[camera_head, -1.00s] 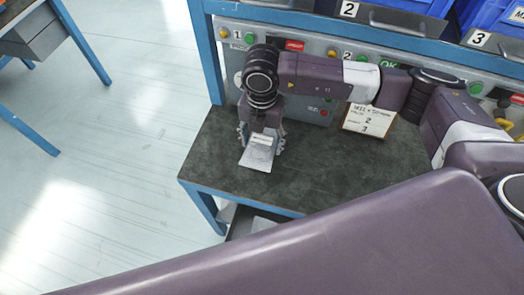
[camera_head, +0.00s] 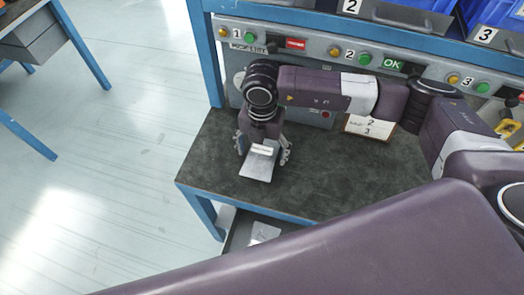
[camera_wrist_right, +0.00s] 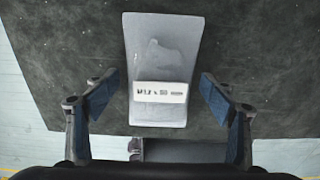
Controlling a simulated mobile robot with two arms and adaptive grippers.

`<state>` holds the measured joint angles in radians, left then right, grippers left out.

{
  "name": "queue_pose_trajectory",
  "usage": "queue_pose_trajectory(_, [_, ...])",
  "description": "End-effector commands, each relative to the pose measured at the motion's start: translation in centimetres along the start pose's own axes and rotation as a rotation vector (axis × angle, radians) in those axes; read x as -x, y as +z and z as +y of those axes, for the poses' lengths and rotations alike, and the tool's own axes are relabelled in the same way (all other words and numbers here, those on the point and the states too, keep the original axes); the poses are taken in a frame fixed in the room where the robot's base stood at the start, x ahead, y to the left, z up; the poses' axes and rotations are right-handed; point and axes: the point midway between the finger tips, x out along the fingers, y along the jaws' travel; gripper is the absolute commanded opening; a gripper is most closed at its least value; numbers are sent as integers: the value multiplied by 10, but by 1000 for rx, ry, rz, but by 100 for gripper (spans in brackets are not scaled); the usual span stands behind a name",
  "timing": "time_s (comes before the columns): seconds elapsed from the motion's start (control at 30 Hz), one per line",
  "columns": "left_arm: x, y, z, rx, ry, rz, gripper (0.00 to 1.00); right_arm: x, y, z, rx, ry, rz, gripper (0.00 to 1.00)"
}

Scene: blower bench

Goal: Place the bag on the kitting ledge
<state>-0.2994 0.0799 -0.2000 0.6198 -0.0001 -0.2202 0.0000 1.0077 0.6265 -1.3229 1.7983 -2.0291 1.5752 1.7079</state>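The bag (camera_head: 256,169) is a small clear-grey pouch with a white printed label. It lies flat on the dark worktop (camera_head: 320,185) near its front edge; it also shows in the right wrist view (camera_wrist_right: 160,50). My right gripper (camera_head: 264,158) is over the bag's label end, pointing down. In the wrist view its two blue-padded fingers (camera_wrist_right: 160,100) stand apart on either side of the bag, with gaps on both sides. My left gripper is in neither view. No label names the kitting ledge; I cannot tell which surface it is.
A dark tray or shelf (camera_head: 238,236) holding a pale item (camera_head: 264,232) sits below the worktop's front edge. A grey button panel (camera_head: 345,50) with numbered stations runs behind. A white card (camera_head: 369,128) stands at the back. Bare worktop lies right of the bag.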

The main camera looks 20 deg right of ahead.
Motion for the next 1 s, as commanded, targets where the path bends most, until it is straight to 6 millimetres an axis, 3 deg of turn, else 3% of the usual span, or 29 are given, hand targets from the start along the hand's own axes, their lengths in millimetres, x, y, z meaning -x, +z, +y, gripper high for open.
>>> queue_pose_trajectory(0.27, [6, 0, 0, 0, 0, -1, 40, 6, 0, 0, 0, 0, 0, 76])
queue_pose_trajectory(0.73, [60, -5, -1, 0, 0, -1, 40, 94, 0, 0, 1, 1, -1, 76])
queue_pose_trajectory(1.0, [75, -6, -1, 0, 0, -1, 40, 121, 0, 0, 0, 0, 0, 76])
